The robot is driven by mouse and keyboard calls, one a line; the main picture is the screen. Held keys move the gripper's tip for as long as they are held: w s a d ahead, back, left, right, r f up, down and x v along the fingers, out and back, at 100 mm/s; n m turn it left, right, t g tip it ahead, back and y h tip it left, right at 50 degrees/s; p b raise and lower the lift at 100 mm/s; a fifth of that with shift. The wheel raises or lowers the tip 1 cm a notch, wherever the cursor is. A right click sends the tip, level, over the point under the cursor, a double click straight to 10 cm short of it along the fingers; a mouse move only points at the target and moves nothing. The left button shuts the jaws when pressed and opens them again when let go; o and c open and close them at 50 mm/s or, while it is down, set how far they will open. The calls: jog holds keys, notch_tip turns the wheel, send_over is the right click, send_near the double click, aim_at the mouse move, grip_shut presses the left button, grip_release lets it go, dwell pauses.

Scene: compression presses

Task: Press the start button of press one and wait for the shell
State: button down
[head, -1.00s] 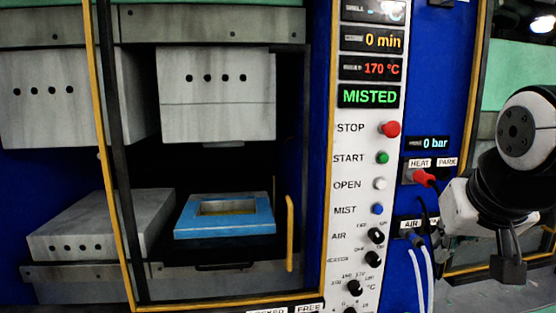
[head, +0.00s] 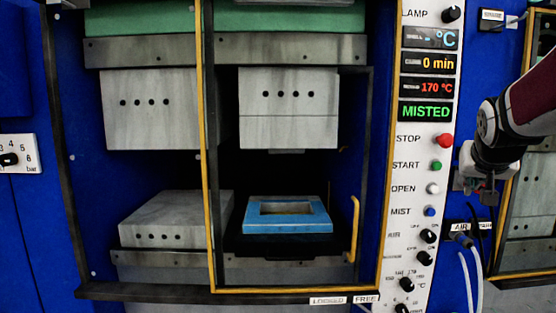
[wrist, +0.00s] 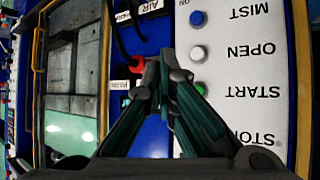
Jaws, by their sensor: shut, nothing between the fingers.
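The green START button (head: 436,166) is on the white control panel (head: 378,270) right of the press opening. It also shows in the upside-down wrist view (wrist: 200,88), just right of my fingers. My gripper (wrist: 163,72) is shut and empty, pointing toward the panel's edge. In the head view my gripper (head: 478,186) is right of the button column; contact with a button cannot be seen. The press displays (head: 426,88) read 0 min, 170 °C and MISTED; the shell display shows a dash. The press is open, with a blue-framed mould (head: 287,228) on the lower block.
The red STOP button (head: 445,140) sits above START; the white OPEN button (head: 433,188) and blue MIST button (head: 430,211) sit below. Hoses and an AIR fitting (head: 461,228) are near my gripper. A yellow-edged guard frame (head: 208,120) crosses the press opening.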

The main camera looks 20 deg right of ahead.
aim_at(437, 166)
jog(key=shift+w, duration=0.15)
jog(key=w+d+b, duration=0.2)
jog(key=w+b, duration=0.1)
jog(key=w, duration=0.5)
jog(key=shift+w, duration=0.15)
dwell(1.3)
jog(key=shift+w+d+b, duration=0.15)
jog(key=shift+w+b, duration=0.15)
jog(key=shift+w, duration=0.1)
